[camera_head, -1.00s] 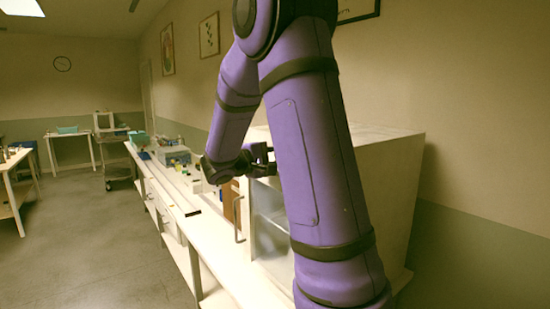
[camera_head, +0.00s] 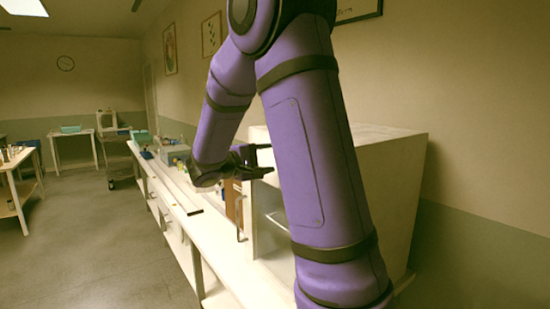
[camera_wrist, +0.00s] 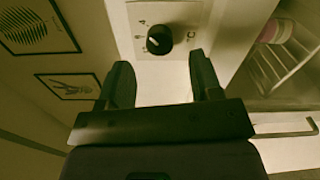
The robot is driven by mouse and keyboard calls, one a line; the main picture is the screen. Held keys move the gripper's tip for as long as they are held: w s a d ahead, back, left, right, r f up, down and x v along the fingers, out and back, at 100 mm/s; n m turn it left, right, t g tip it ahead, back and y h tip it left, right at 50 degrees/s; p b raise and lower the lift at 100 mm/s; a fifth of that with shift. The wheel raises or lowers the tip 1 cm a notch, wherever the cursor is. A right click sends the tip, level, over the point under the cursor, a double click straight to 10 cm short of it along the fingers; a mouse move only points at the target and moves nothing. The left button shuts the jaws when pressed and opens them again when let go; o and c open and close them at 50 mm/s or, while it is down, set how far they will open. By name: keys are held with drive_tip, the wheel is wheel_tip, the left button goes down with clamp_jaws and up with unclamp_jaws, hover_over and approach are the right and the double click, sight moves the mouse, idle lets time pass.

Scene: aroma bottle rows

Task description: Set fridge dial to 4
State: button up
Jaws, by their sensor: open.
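The fridge is a white box (camera_head: 385,150) on the bench, partly hidden behind my arm in the head view. Its black dial (camera_wrist: 159,40) shows in the wrist view on a pale panel, with a "4" printed above and to its left and a "°C" mark at its right. A light pointer line on the knob slants; I cannot tell its exact setting. My gripper (camera_wrist: 161,85) is open and empty, its two dark fingers pointing at the panel, just short of the dial and apart from it. In the head view my gripper (camera_head: 265,160) is beside the fridge's front upper edge.
A fridge door handle (camera_head: 239,218) stands out at the front; a bar handle also shows in the wrist view (camera_wrist: 290,130). Wire shelves (camera_wrist: 285,62) with a pink-lidded container are at the right. The long bench (camera_head: 215,235) holds several items farther back.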

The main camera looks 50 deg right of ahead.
drive_tip(key=v, duration=0.6)
drive_tip(key=shift+a, duration=0.25)
drive_tip(key=shift+w, duration=0.1)
